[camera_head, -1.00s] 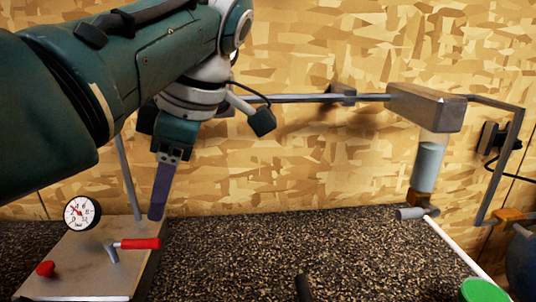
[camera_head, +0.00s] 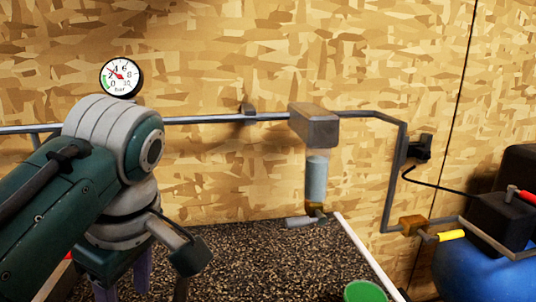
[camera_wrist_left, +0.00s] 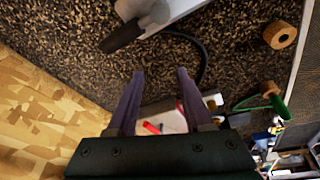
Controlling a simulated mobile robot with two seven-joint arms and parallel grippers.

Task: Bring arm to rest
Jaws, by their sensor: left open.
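In the head view only part of the gripper's fingers (camera_head: 142,272) shows near the bottom edge. The wrist view shows the fingers over the speckled bench top (camera_wrist_left: 60,65); I cannot tell their height above it. My right gripper is not in view.
A metal pipe (camera_head: 215,119) with a gauge (camera_head: 121,77) above it runs along the wooden wall to a filter unit (camera_head: 315,128). A blue tank (camera_head: 480,268) stands at the right. A green round thing (camera_head: 365,291) is at the bottom.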

